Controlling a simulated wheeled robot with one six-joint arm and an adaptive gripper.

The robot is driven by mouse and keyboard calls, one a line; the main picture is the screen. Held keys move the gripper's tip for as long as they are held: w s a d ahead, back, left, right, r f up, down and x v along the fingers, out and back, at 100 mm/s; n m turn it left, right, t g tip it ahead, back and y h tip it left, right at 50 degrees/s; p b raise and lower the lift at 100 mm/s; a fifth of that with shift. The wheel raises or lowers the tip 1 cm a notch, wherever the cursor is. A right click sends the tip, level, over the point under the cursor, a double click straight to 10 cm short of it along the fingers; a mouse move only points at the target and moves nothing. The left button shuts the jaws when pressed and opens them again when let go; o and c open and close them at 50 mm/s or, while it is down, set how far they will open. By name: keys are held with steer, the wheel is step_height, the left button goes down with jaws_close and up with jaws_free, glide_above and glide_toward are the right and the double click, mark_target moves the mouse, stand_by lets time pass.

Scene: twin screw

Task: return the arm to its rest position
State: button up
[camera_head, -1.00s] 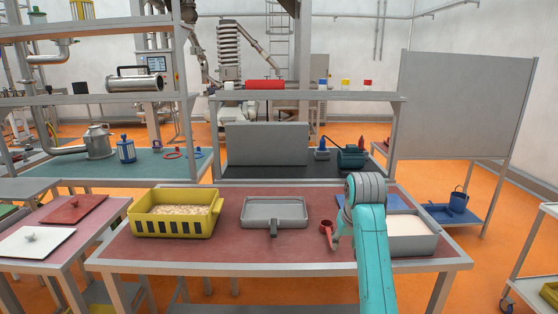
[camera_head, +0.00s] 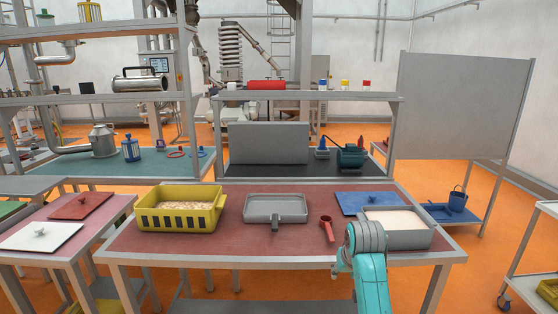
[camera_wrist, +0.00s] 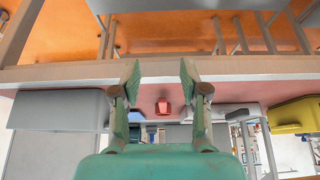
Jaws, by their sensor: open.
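My teal arm (camera_head: 370,280) is folded low at the front edge of the red-topped table (camera_head: 230,250), in front of the right-hand grey bin. My gripper (camera_wrist: 159,78) is open, with its two fingers spread and nothing between them. In the head view it is mostly hidden behind my arm. A red scoop (camera_head: 327,229) lies on the table, apart from my gripper. It also shows beyond the fingers in the wrist view (camera_wrist: 162,106).
A yellow bin (camera_head: 178,221) of pale pieces, a grey tray (camera_head: 276,218), a blue lid (camera_head: 362,202) and a grey bin (camera_head: 408,240) of pale powder stand on the table. Left is a side table with red (camera_head: 80,206) and white lids (camera_head: 40,237).

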steer(key=s+f+t, duration=0.1)
steer(key=s+f, duration=0.5)
steer(key=f, duration=0.6)
steer(key=s+f+t, duration=0.2)
steer(key=s+f, duration=0.5)
steer(key=s, duration=0.4)
steer(key=s+f+t, duration=0.1)
steer(key=s+f, duration=0.5)
steer(key=s, duration=0.4)
steer(key=s+t, duration=0.2)
steer(key=s, duration=0.9)
steer(key=s+r+t, duration=0.3)
steer(key=s+r, duration=1.5)
steer(key=s, duration=0.4)
steer(key=shift+s, duration=0.3)
